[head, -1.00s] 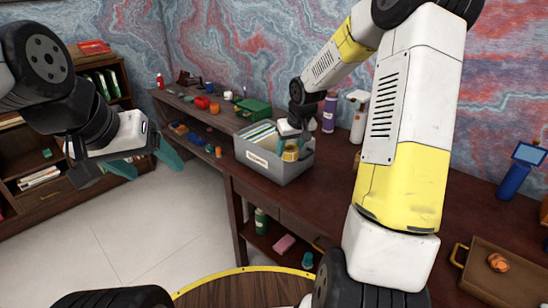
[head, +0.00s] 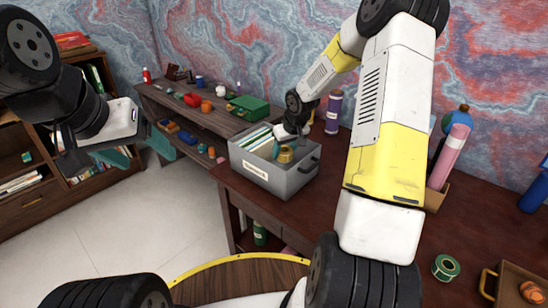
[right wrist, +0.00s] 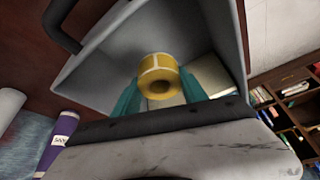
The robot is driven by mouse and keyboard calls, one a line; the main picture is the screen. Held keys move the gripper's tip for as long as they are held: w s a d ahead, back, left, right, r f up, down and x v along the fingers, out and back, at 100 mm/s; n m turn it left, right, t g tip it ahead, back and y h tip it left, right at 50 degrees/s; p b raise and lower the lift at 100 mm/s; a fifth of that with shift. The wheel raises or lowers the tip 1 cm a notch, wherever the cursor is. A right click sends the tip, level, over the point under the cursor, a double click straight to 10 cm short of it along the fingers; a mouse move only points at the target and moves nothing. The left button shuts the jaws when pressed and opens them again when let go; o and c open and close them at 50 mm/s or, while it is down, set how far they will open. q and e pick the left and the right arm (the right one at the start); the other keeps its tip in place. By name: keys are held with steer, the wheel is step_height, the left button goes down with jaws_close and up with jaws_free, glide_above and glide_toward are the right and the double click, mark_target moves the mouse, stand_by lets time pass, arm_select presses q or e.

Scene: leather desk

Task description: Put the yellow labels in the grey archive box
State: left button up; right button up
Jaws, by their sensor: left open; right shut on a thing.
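The yellow labels are a roll (head: 285,155), held at the opening of the grey archive box (head: 292,184). The box stands on the dark desk, with a white label on its front and upright papers in its left part. My right gripper (head: 287,149) is shut on the roll. In the right wrist view the roll (right wrist: 157,70) sits between the teal fingers, with the grey box walls (right wrist: 110,60) around it. How deep the roll is cannot be told. My left gripper (head: 140,150) is open and empty, over the floor left of the box.
A purple bottle (head: 333,112) stands behind the box. A green tape roll (head: 446,267) and a brown tray (head: 520,290) lie at the right. A green box (head: 248,107) and small items are on the far shelf. My right arm hides part of the desk.

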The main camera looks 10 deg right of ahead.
mark_target(288, 157)
step_height(288, 157, down, 8)
steer(key=shift+r, duration=0.15)
stand_by(0.4)
steer(key=o, duration=1.4)
steer(key=shift+c, duration=0.2)
steer(key=v, duration=1.2)
steer(key=s+r+h, duration=0.1)
steer(key=s+r, duration=0.6)
steer(key=r, duration=0.3)
steer(key=s+a+r, duration=0.2)
steer(key=s+r, duration=0.2)
steer(key=s, duration=0.3)
steer(key=s+a+r+m+t+y, duration=0.1)
steer(key=s+a+r, duration=0.1)
steer(key=s+r, duration=0.2)
steer(key=s+a+r+m+y, duration=0.1)
steer(key=s+r, duration=0.3)
steer(key=s, duration=0.6)
steer(key=shift+a+t, duration=0.4)
steer(key=shift+a, duration=0.25)
